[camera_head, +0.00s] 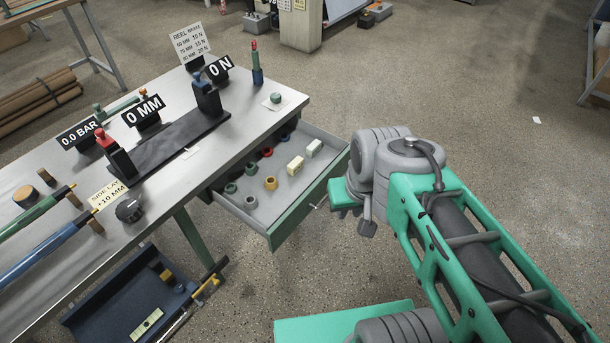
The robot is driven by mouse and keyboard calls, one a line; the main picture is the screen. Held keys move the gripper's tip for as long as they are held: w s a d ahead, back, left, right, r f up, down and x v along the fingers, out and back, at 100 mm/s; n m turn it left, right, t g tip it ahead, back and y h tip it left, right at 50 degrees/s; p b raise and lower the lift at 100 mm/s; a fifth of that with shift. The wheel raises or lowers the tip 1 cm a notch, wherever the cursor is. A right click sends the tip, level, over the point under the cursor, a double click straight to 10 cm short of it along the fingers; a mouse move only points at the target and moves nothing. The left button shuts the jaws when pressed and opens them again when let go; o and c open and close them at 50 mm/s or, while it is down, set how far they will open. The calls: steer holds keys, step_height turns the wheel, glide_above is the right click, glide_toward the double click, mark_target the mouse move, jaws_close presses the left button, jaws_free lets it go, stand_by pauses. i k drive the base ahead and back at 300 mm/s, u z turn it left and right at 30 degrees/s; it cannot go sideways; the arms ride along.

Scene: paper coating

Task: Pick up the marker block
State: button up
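An open drawer (300,228) sticks out from the right end of the bench. In it lie a cream block (295,165) and a pale whitish-green block (314,148), side by side toward the drawer's right part. Neither shows a label that I can read, so I cannot tell which is the marker block. The end of my arm, with my gripper (367,228), is just right of the drawer front, apart from both blocks. My gripper is small and partly hidden by the wrist, so its opening is unclear.
The bench (225,145) carries signs, a dark rail (165,148) and a red-tipped tool in a blue holder (257,75).

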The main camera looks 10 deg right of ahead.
mark_target(314, 147)
steer(key=u, duration=1.55)
steer(key=k, duration=0.9)
steer(key=z, duration=1.05)
